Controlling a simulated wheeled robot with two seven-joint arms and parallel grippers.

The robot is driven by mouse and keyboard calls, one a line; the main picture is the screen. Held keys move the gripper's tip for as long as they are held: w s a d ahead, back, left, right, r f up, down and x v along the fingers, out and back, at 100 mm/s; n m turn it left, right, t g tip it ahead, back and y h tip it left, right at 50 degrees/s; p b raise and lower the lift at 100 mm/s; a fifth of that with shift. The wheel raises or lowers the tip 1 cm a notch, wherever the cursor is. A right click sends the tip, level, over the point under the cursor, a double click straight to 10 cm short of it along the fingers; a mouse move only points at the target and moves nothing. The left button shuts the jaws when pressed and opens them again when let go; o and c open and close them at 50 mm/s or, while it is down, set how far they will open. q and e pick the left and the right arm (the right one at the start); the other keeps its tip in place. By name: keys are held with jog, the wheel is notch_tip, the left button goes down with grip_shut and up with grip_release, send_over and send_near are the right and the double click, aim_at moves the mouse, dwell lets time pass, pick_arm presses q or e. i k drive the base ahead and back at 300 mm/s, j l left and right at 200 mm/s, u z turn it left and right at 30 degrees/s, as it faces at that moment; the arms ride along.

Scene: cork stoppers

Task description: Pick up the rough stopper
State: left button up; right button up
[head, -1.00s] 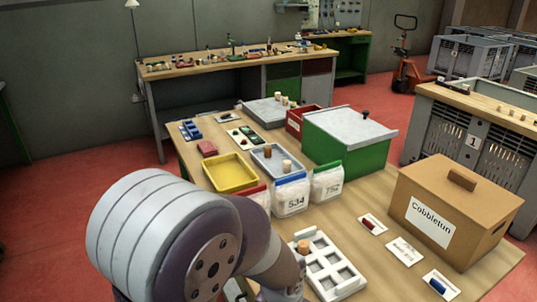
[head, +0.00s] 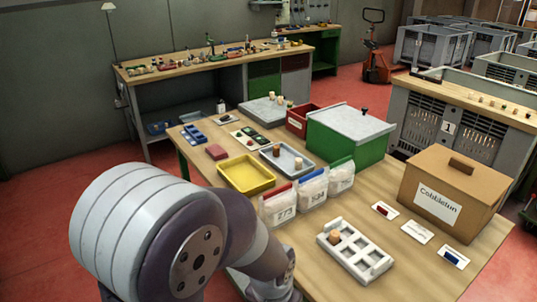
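Several cork stoppers are in view, and I cannot tell by texture which one is rough. A darker brown stopper (head: 276,150) and a paler one (head: 298,163) stand in the grey-blue tray (head: 268,158). Another stopper (head: 334,238) stands in a left cell of the white rack (head: 372,272) near the table's front. A few small pale stoppers (head: 272,96) stand on a grey slab at the back. My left arm fills the lower left, and its gripper is not visible. My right gripper is out of view.
Bags marked 273 (head: 279,209), 534 (head: 312,190) and a third bag (head: 341,176) stand between the trays and rack. A yellow tray (head: 246,174), green box (head: 345,137) and cardboard box (head: 455,192) flank them. Bare wood lies between the rack and the labelled cards.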

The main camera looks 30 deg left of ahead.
aim_at(276, 153)
jog(key=j+z, duration=0.2)
jog(key=j, duration=0.35)
jog(key=j+z, duration=0.25)
jog(key=j, duration=0.3)
jog(key=k+j+z, duration=0.2)
jog(key=j, duration=0.35)
jog(key=j+z, duration=0.2)
jog(key=j, duration=0.3)
